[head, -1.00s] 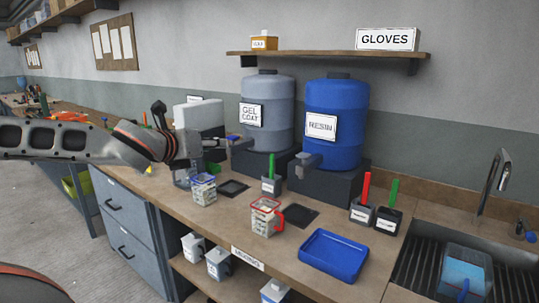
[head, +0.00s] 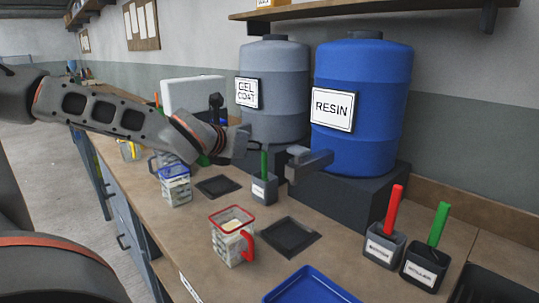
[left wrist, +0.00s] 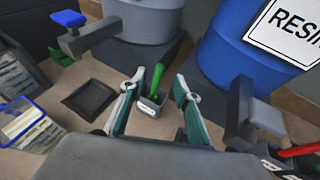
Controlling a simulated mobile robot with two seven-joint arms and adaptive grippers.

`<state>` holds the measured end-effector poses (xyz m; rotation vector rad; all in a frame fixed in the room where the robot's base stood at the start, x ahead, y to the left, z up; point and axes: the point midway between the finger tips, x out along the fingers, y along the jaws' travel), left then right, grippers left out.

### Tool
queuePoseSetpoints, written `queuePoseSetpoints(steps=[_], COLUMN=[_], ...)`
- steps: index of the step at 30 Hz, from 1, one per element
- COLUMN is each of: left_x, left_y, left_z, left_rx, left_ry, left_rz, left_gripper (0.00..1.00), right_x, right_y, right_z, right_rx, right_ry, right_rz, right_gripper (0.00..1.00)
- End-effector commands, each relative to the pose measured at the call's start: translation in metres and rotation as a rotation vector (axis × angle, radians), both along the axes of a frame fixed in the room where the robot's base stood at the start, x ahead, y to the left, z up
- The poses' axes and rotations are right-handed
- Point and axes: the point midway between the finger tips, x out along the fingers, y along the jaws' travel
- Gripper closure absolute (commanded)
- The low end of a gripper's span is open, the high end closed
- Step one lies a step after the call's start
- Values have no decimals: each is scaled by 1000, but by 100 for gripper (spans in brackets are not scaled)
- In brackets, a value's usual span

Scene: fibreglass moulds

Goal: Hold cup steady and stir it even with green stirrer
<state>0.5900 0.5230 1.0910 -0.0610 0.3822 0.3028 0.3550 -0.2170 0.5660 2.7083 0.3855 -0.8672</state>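A clear cup with a red rim and red handle (head: 233,243) stands upright on the bench, with pale contents. A similar cup with a blue rim (head: 175,187) stands behind it to the left; it also shows in the left wrist view (left wrist: 25,125). A green stirrer (head: 264,164) stands in a small grey holder (head: 263,190) near the drums. My left gripper (head: 243,143) is above and behind this stirrer in the head view. In the left wrist view the open left fingers (left wrist: 155,95) have the green stirrer (left wrist: 156,78) ahead between them, apart from both. My right gripper is not in view.
A grey gel coat drum (head: 272,90) and a blue resin drum (head: 362,105) with a spout (head: 308,165) stand behind. Red (head: 393,208) and green (head: 438,224) sticks stand in holders at right. A blue tray (head: 315,288) lies in front. Dark square pads (head: 290,237) lie on the bench.

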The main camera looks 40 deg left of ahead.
Motion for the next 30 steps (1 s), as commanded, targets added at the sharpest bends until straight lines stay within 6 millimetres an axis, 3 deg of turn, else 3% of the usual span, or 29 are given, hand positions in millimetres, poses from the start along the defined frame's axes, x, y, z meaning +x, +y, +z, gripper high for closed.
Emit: queuePoseSetpoints(steps=[1,11,18,30], left_x=[3,36,62,70], left_y=[0,11,20,22], left_z=[-9,-27,-37,-35], left_rx=[0,-1,0,-1], left_ry=[10,15,13,6], left_rz=[0,2,2,1], left_gripper=[68,68,68,68], right_x=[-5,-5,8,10], right_y=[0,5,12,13], right_z=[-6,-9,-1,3], right_rx=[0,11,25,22], right_ry=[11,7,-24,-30], right_rz=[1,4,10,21], right_gripper=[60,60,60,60])
